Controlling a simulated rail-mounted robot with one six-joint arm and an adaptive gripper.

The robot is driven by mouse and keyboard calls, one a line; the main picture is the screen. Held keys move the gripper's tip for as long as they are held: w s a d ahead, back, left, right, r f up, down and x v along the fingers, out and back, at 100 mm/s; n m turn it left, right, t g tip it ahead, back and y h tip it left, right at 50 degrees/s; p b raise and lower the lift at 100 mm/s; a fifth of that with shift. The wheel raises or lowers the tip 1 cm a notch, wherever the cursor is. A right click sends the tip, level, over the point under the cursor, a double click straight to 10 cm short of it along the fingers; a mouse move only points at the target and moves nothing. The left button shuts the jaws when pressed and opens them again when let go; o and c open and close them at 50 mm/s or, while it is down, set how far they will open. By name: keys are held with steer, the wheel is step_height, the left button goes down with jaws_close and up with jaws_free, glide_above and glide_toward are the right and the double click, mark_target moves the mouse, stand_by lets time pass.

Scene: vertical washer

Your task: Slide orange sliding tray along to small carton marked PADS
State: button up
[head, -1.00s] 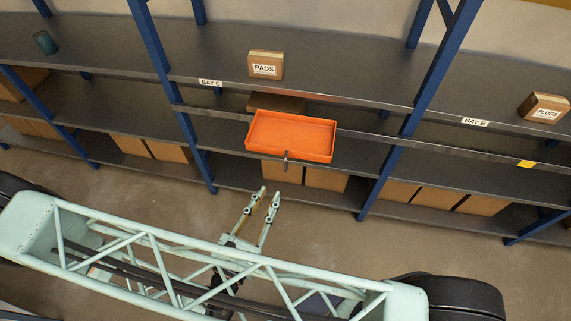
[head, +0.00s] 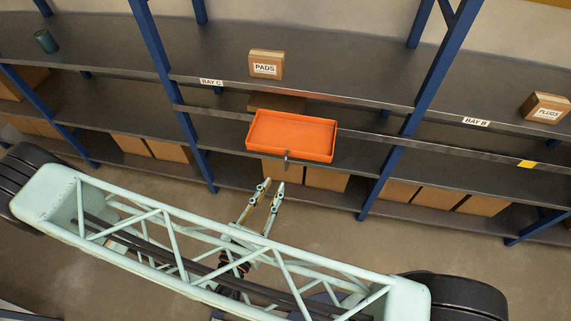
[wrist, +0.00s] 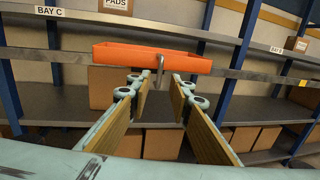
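The orange sliding tray (head: 291,137) sits on a rail along the front of the shelves, below the carton marked PADS. A small metal handle (head: 287,156) hangs at its front edge. The carton marked PADS (head: 266,65) stands on the upper shelf, above the tray's left part. My gripper (head: 273,184) is open and empty, in front of and below the tray. In the wrist view, the tray (wrist: 152,57) spans the upper middle, and its handle (wrist: 160,68) shows between and beyond the fingertips of my gripper (wrist: 155,85), apart from them.
The rail (head: 390,142) runs across the shelf front with a yellow marker (head: 526,163) at right. A carton marked PLUGS (head: 543,107) and a teal cup (head: 45,41) stand on the upper shelf. Blue uprights (head: 425,85) flank the bay. Brown boxes (head: 325,179) fill the lower shelf.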

mark_target(285, 166)
steer(key=shift+x, duration=5.2)
steer(key=shift+c, duration=0.5)
jaws_close()
